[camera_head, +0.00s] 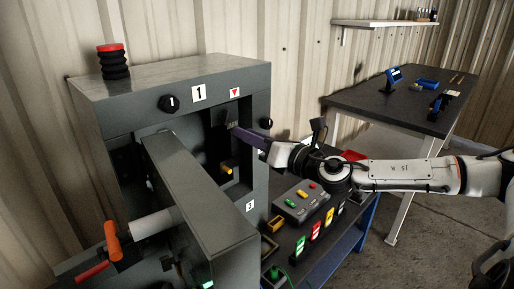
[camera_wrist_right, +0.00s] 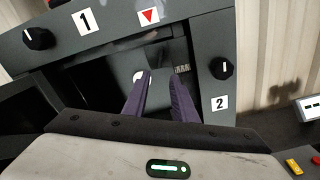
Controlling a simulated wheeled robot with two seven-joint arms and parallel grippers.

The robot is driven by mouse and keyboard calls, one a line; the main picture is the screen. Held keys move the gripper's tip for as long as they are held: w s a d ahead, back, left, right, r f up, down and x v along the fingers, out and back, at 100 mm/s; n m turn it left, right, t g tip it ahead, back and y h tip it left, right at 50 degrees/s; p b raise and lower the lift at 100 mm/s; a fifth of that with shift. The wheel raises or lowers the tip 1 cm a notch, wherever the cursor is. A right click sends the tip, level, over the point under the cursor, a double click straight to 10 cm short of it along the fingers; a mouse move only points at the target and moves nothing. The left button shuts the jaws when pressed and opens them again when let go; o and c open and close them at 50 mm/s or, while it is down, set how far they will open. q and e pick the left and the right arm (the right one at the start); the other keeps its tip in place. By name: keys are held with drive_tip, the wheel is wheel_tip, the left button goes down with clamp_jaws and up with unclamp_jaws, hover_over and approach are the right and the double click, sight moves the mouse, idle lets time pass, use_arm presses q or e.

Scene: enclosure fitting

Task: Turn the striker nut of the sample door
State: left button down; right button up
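The grey enclosure (camera_head: 120,115) stands at left with a thick grey door (camera_head: 195,190) swung open toward me. My right gripper (camera_head: 238,130) reaches from the right into the opening under the red triangle label. In the right wrist view its two purple fingers (camera_wrist_right: 162,76) are apart, with no object clearly between them. A small pale round part (camera_wrist_right: 138,75) shows beside the left finger, partly hidden; I cannot tell whether it is the striker nut. A yellow-orange part (camera_head: 227,169) sits inside the opening below the gripper. My left gripper is not in view.
Black knobs (camera_head: 169,104) flank the opening's labels. An orange handle (camera_head: 112,240) and a pale cylinder (camera_head: 152,222) stick out at lower left. A button box (camera_head: 303,202) stands on the bench below my right arm. A dark table (camera_head: 385,105) is at back right.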

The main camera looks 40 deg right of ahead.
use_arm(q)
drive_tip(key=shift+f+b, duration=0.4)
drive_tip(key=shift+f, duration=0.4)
use_arm(e)
drive_tip(key=shift+s, duration=1.5)
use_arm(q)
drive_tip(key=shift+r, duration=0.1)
